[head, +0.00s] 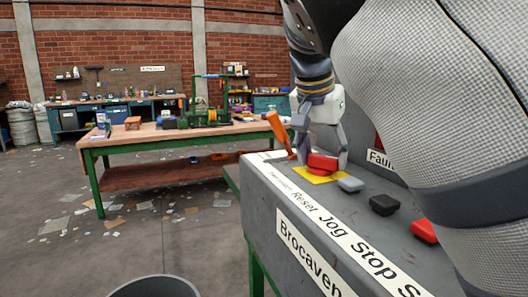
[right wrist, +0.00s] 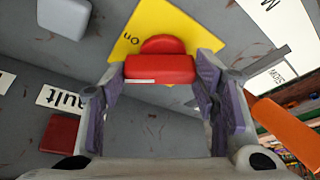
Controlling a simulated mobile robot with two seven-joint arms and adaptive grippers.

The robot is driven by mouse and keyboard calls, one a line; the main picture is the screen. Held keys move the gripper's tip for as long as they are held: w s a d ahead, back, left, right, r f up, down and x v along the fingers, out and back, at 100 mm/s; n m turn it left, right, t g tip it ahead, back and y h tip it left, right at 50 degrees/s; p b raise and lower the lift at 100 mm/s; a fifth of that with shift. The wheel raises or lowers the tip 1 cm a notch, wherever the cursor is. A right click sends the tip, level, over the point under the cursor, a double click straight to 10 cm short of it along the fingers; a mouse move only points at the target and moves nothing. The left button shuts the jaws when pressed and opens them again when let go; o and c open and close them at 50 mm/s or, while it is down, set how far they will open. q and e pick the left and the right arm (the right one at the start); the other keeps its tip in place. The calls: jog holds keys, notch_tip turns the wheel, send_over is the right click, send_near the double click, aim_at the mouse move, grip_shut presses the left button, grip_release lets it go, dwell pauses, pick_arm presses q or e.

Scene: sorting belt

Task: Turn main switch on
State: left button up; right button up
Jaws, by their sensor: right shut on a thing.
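The main switch is a red knob (head: 322,163) on a yellow plate (head: 319,177) at the far end of the grey console. In the right wrist view the red knob (right wrist: 160,70) lies crosswise between my fingers, and the yellow plate (right wrist: 178,27) shows the word "On" beside it. My right gripper (head: 322,154) points down over the switch, with one finger on each side of the knob, shut on it. It also shows in the right wrist view (right wrist: 161,72). The knob's lower part is partly hidden. My left gripper is not in view.
The grey console (head: 262,206) carries a grey button (head: 350,185), a black button (head: 383,205) and a red button (head: 424,231) along its labelled edge. An orange handle (head: 279,131) stands close beside my right gripper. A wooden workbench (head: 150,136) stands behind; the floor at left is open.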

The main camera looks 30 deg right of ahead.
jog(key=m+g, duration=0.1)
jog(key=m, duration=0.3)
jog(key=shift+w+f+g+h, duration=0.1)
jog(key=shift+f+g+h, duration=0.05)
jog(key=shift+g+h, duration=0.2)
jog(key=shift+a+m+g+b, duration=0.1)
jog(key=shift+m+g+b, duration=0.35)
jog(key=shift+m, duration=0.85)
jog(key=o, duration=1.2)
jog(key=shift+c, duration=0.2)
jog(key=v, duration=0.7)
jog(key=shift+r, duration=0.4)
jog(key=shift+w, duration=0.1)
